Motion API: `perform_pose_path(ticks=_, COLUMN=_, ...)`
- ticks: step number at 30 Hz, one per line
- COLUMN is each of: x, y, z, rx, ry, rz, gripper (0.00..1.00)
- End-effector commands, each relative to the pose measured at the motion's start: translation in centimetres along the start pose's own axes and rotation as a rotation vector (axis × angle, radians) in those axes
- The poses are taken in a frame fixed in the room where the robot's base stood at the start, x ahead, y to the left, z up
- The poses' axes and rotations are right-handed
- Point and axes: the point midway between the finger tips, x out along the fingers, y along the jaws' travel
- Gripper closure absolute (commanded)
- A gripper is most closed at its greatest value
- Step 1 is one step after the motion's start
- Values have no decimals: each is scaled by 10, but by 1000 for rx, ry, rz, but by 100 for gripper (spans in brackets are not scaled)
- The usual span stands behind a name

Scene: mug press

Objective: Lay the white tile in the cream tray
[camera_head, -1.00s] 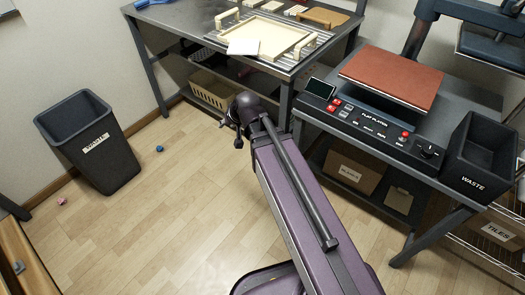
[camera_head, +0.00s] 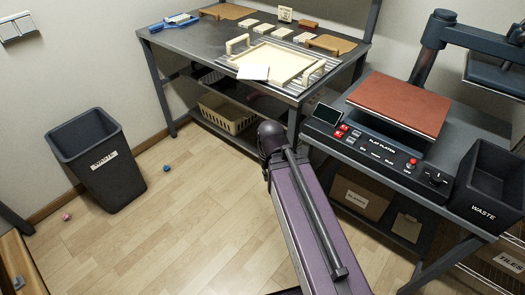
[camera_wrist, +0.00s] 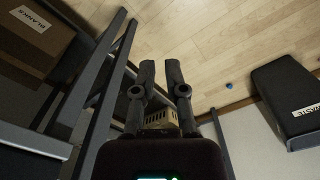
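The cream tray (camera_head: 285,66) lies on the far table and has a raised handle on each side. The white tile (camera_head: 254,72) is a pale flat square at the tray's front left corner. It seems to overlap the rim there; I cannot tell whether it lies flat or tilted. My gripper (camera_wrist: 160,72) shows in the wrist view with its two dark fingers a little apart and nothing between them. It is over the floor, away from the tray.
Several small cream tiles (camera_head: 281,33) and a brown board (camera_head: 329,43) lie behind the tray. A press with a red-brown plate (camera_head: 398,100) and a waste bin (camera_head: 489,184) stand right. Another bin (camera_head: 97,160) stands left. The floor (camera_head: 170,225) between is mostly clear.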

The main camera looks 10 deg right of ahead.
Motion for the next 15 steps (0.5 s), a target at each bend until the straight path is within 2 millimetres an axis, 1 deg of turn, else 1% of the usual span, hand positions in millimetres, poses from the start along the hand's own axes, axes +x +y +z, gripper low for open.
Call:
perform_pose_path(ticks=5, x=-4, y=-1, z=-4, rx=8, ry=1, rz=-1, gripper=100)
perform_pose_path(ticks=8, x=-12, y=-2, z=-10, rx=25, ry=1, rz=-1, gripper=100)
perform_pose_path(ticks=11, x=-24, y=-4, z=-21, rx=56, ry=1, rz=-1, gripper=100)
perform_pose_path(ticks=15, x=-48, y=-8, z=-42, rx=121, ry=1, rz=-1, gripper=100)
